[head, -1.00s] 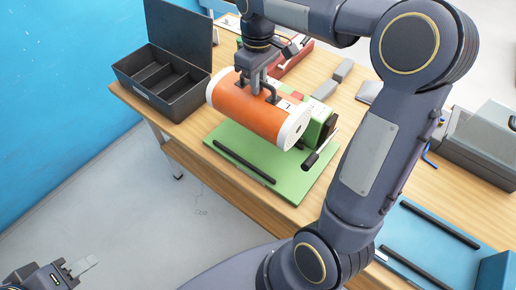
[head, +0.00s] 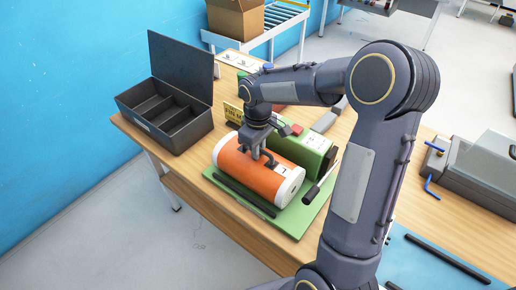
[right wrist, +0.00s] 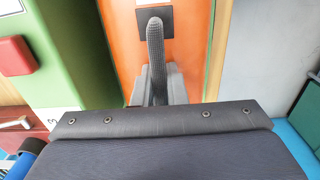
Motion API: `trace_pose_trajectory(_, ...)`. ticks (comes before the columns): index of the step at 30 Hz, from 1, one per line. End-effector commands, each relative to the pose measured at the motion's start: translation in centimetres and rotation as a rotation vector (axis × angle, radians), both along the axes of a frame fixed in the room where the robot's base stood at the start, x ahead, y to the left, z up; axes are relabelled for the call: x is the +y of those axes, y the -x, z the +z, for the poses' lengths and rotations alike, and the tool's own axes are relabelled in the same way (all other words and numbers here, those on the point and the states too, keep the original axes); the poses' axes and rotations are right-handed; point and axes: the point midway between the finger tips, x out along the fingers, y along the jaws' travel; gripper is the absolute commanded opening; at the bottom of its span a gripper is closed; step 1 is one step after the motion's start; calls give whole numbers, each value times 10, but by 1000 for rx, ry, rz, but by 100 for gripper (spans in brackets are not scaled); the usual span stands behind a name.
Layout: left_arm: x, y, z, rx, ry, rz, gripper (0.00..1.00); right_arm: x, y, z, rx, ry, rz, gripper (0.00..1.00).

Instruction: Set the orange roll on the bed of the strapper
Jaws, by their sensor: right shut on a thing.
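The orange roll (head: 240,172), with white ends and a small "1" label, lies lengthwise over the green bed (head: 300,219) of the strapper. It is between a black bar (head: 240,194) and the strapper's green housing (head: 305,150). It looks level and very low; I cannot tell whether it rests on the bed. My right gripper (head: 263,158) is shut on the roll's dark handle from above. The right wrist view shows the fingers (right wrist: 157,75) in front of the orange surface (right wrist: 190,20). My left gripper is out of view.
An open black box with compartments (head: 168,118) stands at the table's left end. A yellow sign (head: 233,113) stands behind the roll. A grey machine (head: 475,165) and a blue plate (head: 430,265) are on the right. A black-handled lever (head: 315,192) is beside the roll's right end.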

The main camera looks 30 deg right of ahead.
Motion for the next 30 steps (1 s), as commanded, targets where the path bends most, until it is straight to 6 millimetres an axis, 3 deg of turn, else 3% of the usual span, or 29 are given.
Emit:
trace_pose_trajectory(11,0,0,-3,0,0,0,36,0,-1,-4,-4,1,0,0)
trace_pose_trajectory(12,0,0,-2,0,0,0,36,0,0,-4,-2,0,0,16)
trace_pose_trajectory(16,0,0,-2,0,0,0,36,0,0,-4,-1,1,1,33)
trace_pose_trajectory(25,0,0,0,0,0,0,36,0,0,-2,-1,1,0,34)
trace_pose_trajectory(30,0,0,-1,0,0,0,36,0,-2,14,-6,2,0,34)
